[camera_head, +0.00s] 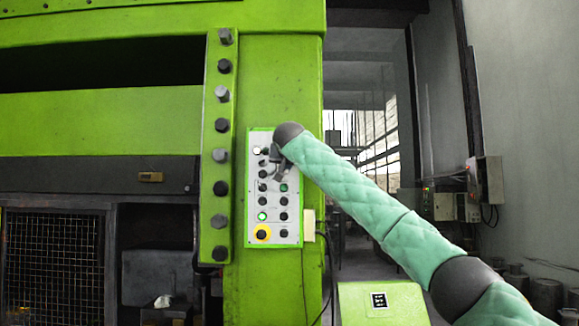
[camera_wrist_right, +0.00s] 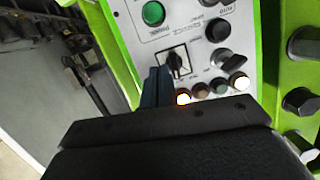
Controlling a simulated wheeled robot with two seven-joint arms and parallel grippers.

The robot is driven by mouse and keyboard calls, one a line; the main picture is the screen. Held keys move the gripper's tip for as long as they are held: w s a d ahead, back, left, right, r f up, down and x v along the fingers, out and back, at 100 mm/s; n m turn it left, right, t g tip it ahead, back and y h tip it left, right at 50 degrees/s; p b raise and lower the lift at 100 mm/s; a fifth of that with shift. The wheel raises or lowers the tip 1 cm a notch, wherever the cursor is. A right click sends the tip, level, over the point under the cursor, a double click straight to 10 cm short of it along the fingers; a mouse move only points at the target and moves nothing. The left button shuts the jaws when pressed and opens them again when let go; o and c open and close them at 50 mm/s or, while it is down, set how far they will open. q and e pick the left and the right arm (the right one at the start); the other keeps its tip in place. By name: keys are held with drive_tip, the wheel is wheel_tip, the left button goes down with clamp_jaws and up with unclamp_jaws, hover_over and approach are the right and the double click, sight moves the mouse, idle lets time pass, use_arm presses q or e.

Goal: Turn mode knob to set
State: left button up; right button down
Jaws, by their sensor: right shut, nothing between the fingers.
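The control panel (camera_head: 288,236) is a light plate in a green frame on the press column. My right gripper (camera_head: 273,167) is in front of its upper part and hides some controls. In the right wrist view, the gripper's fingers (camera_wrist_right: 157,87) are shut together and empty. Just beyond their tips is a black rotary knob (camera_wrist_right: 176,63) on a square plate, probably the mode knob. Its label is too small to read. The fingertips are close beside the knob; I cannot tell whether they touch it. My left gripper is not in view.
A green button (camera_wrist_right: 153,13), another black knob (camera_wrist_right: 217,30) and a lit lamp (camera_wrist_right: 183,97) are near the fingers. Large bolts (camera_head: 222,125) stick out left of the panel. A green box (camera_head: 381,301) stands at lower right.

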use_arm(q)
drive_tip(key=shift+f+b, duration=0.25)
drive_tip(key=shift+b, duration=0.05)
use_arm(e)
drive_tip(key=shift+a, duration=0.4)
idle(1.3)
use_arm(q)
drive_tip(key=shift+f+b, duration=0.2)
drive_tip(key=shift+b, duration=0.1)
use_arm(e)
drive_tip(key=shift+s+a+r, duration=0.2)
drive_tip(key=shift+s+a, duration=0.05)
drive_tip(key=shift+a, duration=0.2)
idle(2.2)
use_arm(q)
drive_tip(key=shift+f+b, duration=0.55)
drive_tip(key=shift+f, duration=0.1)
use_arm(e)
drive_tip(key=shift+w+d+f, duration=0.15)
drive_tip(key=shift+d+f, duration=0.2)
drive_tip(key=shift+d, duration=0.05)
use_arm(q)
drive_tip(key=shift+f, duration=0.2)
use_arm(e)
drive_tip(key=shift+s+d, duration=0.2)
drive_tip(key=shift+d, duration=0.05)
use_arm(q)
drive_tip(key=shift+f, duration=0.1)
